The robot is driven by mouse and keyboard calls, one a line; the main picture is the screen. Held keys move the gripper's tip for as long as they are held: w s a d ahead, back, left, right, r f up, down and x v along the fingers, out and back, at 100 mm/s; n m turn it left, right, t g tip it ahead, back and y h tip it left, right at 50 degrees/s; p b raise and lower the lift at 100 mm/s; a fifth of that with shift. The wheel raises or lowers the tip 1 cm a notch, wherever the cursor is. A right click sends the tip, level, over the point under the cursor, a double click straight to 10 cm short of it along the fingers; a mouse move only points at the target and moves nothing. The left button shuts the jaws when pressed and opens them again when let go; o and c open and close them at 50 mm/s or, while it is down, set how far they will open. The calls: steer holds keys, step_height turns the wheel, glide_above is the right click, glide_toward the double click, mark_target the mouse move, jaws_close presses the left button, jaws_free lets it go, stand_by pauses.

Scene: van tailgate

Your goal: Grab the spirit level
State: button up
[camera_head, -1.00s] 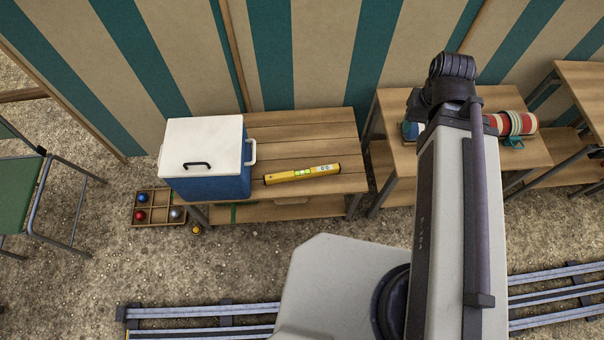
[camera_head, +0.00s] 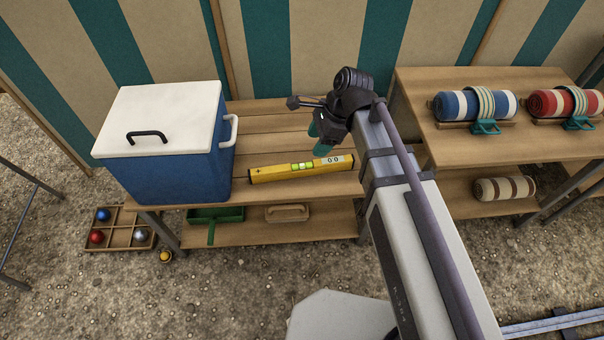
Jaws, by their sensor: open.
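The yellow spirit level (camera_head: 275,172) lies on the wooden slatted bench, near its front edge, to the right of the cooler. It has a green vial and a small display reading 0.0 at its right end. My gripper (camera_head: 318,139) is above the bench, just behind and above the right half of the level as seen from here. Its teal-tipped fingers are open and apart from the level. My wrist hides part of the bench's right end.
A blue cooler with a white lid (camera_head: 170,145) stands on the bench's left end. A lower shelf holds a green tray (camera_head: 225,214) and a wooden item (camera_head: 288,213). Rolled blankets (camera_head: 475,106) lie on the right table. A crate of balls (camera_head: 117,228) is on the gravel.

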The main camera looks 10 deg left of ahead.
mark_target(304, 164)
steer(key=b+x, duration=0.5)
steer(key=shift+d+f, duration=0.1)
steer(key=shift+f, duration=0.3)
steer(key=shift+f+b, duration=0.1)
steer(key=shift+b, duration=0.2)
steer(key=shift+s, duration=0.1)
steer(key=b+x, duration=0.4)
steer(key=x, duration=0.1)
steer(key=shift+s+f+b, duration=0.1)
steer(key=shift+s+b, duration=0.05)
steer(key=shift+b, duration=0.25)
steer(key=shift+r, duration=0.25)
jaws_close()
